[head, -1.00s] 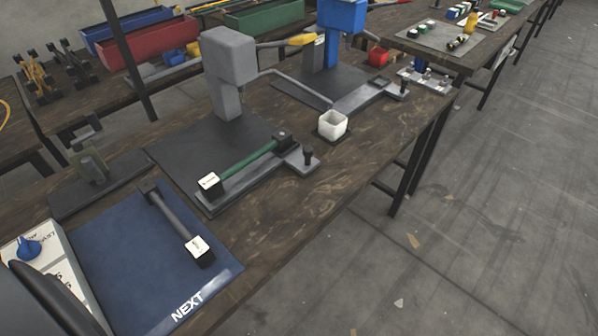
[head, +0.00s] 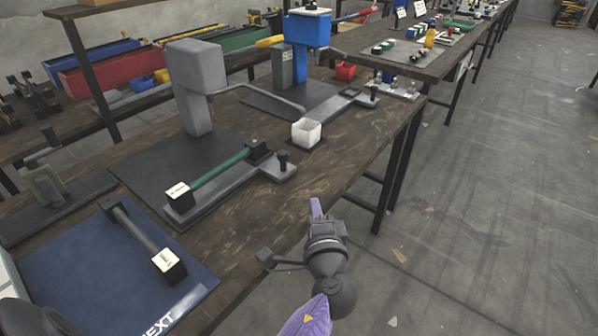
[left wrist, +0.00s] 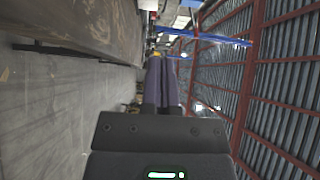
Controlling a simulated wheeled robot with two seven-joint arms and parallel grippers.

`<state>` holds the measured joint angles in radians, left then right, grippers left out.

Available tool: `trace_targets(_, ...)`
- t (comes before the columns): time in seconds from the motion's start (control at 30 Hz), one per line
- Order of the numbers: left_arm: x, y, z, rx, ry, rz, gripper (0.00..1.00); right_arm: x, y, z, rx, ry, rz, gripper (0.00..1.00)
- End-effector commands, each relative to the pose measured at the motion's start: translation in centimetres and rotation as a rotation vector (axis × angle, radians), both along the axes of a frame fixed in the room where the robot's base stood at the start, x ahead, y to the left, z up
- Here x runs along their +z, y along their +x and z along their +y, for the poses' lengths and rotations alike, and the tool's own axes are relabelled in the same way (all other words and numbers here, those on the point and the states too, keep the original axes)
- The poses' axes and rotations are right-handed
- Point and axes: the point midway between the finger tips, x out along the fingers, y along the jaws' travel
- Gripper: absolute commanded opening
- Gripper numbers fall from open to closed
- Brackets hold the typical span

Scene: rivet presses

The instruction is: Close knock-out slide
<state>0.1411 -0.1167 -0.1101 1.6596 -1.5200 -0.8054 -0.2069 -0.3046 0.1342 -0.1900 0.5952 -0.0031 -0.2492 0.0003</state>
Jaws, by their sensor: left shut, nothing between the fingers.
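The grey press (head: 195,75) stands on a dark base plate. Its grey slide (head: 276,172) sticks out at the right end of the rail and carries a black knob (head: 283,158). A green bar (head: 220,169) with black end blocks lies along the rail. A second slide (head: 350,93) with a knob shows at the blue press (head: 307,45). My left gripper (head: 316,204) is shut and empty beside the bench's front edge, apart from the grey press's slide. In the left wrist view its purple fingers (left wrist: 160,75) are together. My right gripper is not in view.
A blue mat (head: 95,265) with a dark bar (head: 146,239) lies at the front left. The bench top (head: 245,220) between mat and slide is clear.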

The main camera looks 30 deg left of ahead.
Motion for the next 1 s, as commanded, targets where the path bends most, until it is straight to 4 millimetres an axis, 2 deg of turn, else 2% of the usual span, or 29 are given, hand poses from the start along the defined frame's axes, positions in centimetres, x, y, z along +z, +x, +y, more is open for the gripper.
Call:
trace_targets(0.03, -0.5, 0.0, 0.2, 0.01, 0.011, -0.009, 0.0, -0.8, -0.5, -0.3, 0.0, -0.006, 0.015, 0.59)
trace_targets(0.17, 0.2, 0.7, 0.8, 0.017, 0.023, -0.019, 0.0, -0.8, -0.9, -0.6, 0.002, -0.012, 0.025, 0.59)
trace_targets(0.6, -0.1, 7.7, 6.8, 0.017, 0.019, -0.015, 0.0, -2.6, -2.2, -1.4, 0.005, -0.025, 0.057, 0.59)
trace_targets(0.8, 0.2, 7.9, 9.8, 0.017, 0.019, -0.015, 0.0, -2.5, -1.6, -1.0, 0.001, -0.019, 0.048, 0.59)
trace_targets(1.0, 0.2, 7.9, 10.7, 0.015, 0.019, -0.016, 0.0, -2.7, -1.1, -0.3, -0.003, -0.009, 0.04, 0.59)
